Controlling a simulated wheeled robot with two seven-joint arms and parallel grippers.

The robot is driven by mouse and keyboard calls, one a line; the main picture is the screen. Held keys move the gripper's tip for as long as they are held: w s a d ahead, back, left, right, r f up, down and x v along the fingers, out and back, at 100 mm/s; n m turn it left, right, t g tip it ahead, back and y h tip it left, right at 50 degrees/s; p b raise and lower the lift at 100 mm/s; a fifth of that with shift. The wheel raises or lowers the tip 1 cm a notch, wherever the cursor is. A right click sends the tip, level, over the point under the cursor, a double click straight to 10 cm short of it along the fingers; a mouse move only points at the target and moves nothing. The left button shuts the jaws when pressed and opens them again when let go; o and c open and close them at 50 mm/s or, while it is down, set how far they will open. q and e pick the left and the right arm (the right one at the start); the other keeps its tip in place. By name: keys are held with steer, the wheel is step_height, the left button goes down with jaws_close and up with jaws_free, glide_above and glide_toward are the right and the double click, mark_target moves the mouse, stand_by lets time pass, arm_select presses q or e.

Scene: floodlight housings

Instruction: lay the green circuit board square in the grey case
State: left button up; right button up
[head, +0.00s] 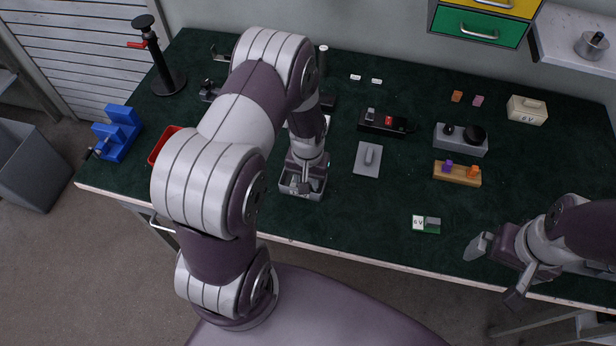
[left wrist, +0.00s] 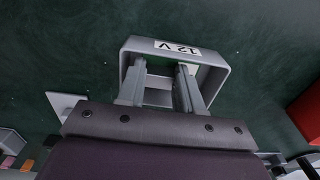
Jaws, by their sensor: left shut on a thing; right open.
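The grey case (head: 301,194) is a small open box near the table's front edge, left of centre. In the left wrist view the case (left wrist: 214,72) carries a "12 V" label on its wall. My left gripper (head: 305,184) reaches down into it; its fingers (left wrist: 161,76) are shut on a grey block between them. Green of a circuit board (left wrist: 150,61) shows at the fingertips inside the case walls. The fingers hide most of this board, so I cannot tell whether it lies flat or square. My right gripper (head: 496,272) is open and empty at the front right.
A second green board (head: 432,229) labelled "6 V" lies at the front. A grey plate with a handle (head: 368,158), black device (head: 383,123), grey knob box (head: 460,140) and wooden block (head: 457,174) stand to the right. A red tray (head: 157,148) is left.

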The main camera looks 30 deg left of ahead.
arm_select(q)
steer(key=shift+a+f, duration=0.15)
steer(key=shift+f, duration=0.15)
steer(key=o, duration=1)
step_height(320, 180, up, 12)
steer(key=b, duration=0.2)
steer(key=s+d+r+m, duration=0.1)
steer(key=s+r, duration=0.1)
steer(key=s, duration=0.1)
steer(key=s+d+r+m+t, duration=0.1)
steer(key=s+d, duration=0.1)
steer(key=s, duration=0.1)
steer(key=s+d+r, duration=0.2)
steer(key=shift+s+d+r+m, duration=0.25)
steer(key=shift+s+r+m, duration=0.1)
steer(key=shift+s+m, duration=0.05)
